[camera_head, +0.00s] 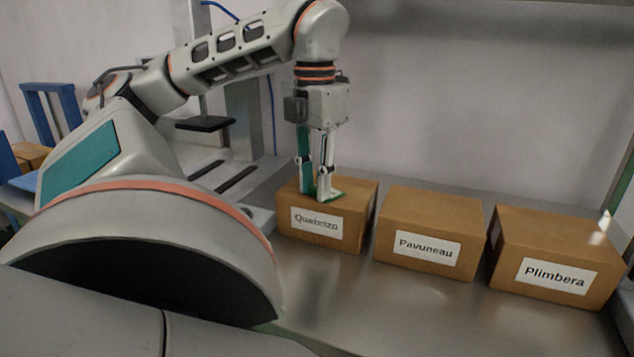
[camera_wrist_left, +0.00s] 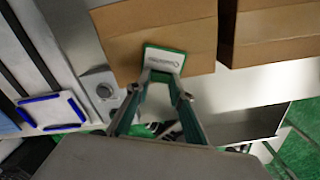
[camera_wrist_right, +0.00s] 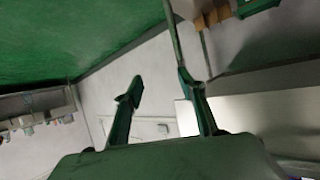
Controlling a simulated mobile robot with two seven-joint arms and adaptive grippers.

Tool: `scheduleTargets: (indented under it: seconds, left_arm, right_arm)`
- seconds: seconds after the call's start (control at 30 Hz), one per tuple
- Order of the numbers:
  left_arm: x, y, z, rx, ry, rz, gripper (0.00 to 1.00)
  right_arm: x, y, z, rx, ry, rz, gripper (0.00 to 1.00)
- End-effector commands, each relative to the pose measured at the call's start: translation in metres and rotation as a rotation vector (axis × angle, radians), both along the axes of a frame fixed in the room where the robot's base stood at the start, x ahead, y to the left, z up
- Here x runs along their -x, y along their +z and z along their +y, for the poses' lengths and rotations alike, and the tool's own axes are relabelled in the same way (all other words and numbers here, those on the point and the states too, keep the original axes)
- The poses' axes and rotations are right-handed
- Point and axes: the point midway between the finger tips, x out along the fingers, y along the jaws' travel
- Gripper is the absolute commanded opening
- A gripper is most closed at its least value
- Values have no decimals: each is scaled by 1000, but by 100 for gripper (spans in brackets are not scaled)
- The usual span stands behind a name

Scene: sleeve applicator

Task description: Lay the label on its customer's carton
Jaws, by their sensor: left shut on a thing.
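Three brown cartons stand in a row: one reading about "Quebrizo" (camera_head: 349,192), "Pavuneau" (camera_head: 436,215) and "Plimbera" (camera_head: 555,236). My left gripper (camera_head: 322,193) points down at the top of the leftmost carton. It is shut on a white, green-edged label (camera_wrist_left: 163,60), whose print is too small to read surely. The label lies flat at the top of this carton (camera_wrist_left: 185,25); I cannot tell whether it touches. My right gripper (camera_wrist_right: 158,92) shows only in its wrist view, fingers apart and empty, away from the cartons.
The grey metal bench (camera_head: 340,290) is bare in front of the cartons. A grey machine with a dark pad (camera_head: 205,124) stands left of them, behind my left arm. A blue-edged tray (camera_wrist_left: 50,112) shows in the left wrist view.

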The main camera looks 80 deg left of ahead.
Motion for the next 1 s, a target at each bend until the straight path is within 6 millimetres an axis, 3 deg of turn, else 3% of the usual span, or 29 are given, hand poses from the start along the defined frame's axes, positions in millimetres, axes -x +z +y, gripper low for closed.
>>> scheduleTargets:
  seconds: [0.23,0.3,0.33,0.67,1.0]
  left_arm:
    - [0,-4,0,-1,1,3,12]
    - [0,-3,0,-1,0,0,37]
    - [0,-3,0,-1,0,0,38]
    - [0,1,0,1,-1,-2,38]
    - [1,32,0,-1,1,-5,38]
  right_arm:
    - [2,-5,0,1,0,9,40]
    - [1,-4,0,1,1,7,40]
    - [1,-4,0,1,1,7,40]
    - [-1,0,0,3,0,0,40]
    - [-2,2,-9,46,2,-5,40]
